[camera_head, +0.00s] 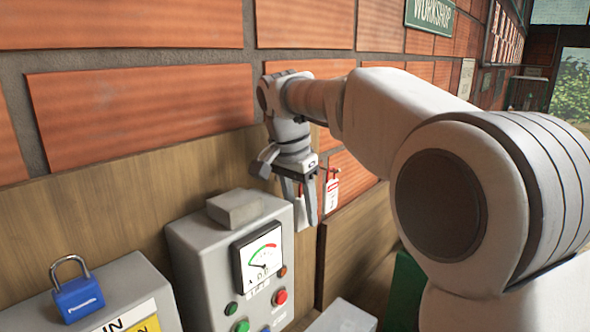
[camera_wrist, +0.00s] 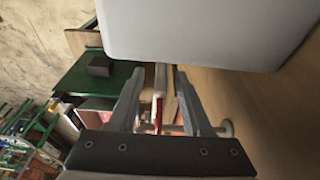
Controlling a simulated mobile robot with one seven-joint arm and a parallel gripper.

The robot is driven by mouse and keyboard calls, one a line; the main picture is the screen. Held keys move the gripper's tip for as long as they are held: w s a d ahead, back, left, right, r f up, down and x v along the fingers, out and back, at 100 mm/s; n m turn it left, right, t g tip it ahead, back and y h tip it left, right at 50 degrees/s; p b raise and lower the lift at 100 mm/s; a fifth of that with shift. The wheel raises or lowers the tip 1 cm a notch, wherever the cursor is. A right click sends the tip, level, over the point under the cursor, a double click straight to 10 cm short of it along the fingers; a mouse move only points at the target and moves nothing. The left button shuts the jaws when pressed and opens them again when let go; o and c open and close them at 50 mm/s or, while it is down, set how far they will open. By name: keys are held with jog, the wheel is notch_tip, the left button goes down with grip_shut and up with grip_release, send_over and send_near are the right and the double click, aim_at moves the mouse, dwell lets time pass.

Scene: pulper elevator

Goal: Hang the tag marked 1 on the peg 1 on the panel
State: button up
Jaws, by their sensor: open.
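My gripper (camera_head: 306,218) points down close to the wooden board, beside the grey panel box, with its fingers apart. A red-and-white tag (camera_head: 332,194) hangs just right of the fingers, below a small peg (camera_head: 334,171). A pale, tag-like piece (camera_head: 300,212) shows beside the fingers; I cannot tell whether it is between or behind them. In the wrist view, a thin white-and-red tag (camera_wrist: 157,110) stands edge-on between my open fingers (camera_wrist: 160,76), and a round-ended peg (camera_wrist: 226,128) shows beyond the right finger. The tag numbers are not readable.
The grey panel box (camera_head: 215,265) with a meter and buttons is left of my gripper, with a grey block (camera_head: 235,207) on top. A blue padlock (camera_head: 78,293) stands on another box at lower left. The brick wall (camera_head: 140,110) is close behind my arm.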

notch_tip(320, 180, up, 15)
jog(key=s+a+p, duration=0.2)
jog(key=s, duration=0.1)
jog(key=s+d+f+n+t+b, duration=0.2)
jog(key=s+d+f+n+b, duration=0.2)
jog(key=s+d+f, duration=0.55)
jog(key=s+d+f+n+t+b, duration=0.1)
jog(key=s+d+f, duration=0.3)
jog(key=s+f, duration=0.2)
jog(key=s+d+f+n+y+b, duration=0.1)
jog(key=s+d+f+n+b, duration=0.1)
jog(key=s+d+f, duration=0.2)
jog(key=s+f, duration=0.3)
jog(key=f, duration=0.4)
jog(key=shift+d+n+t, duration=0.25)
jog(key=shift+n+t, duration=0.05)
jog(key=shift+t, duration=0.1)
jog(key=shift+a, duration=0.2)
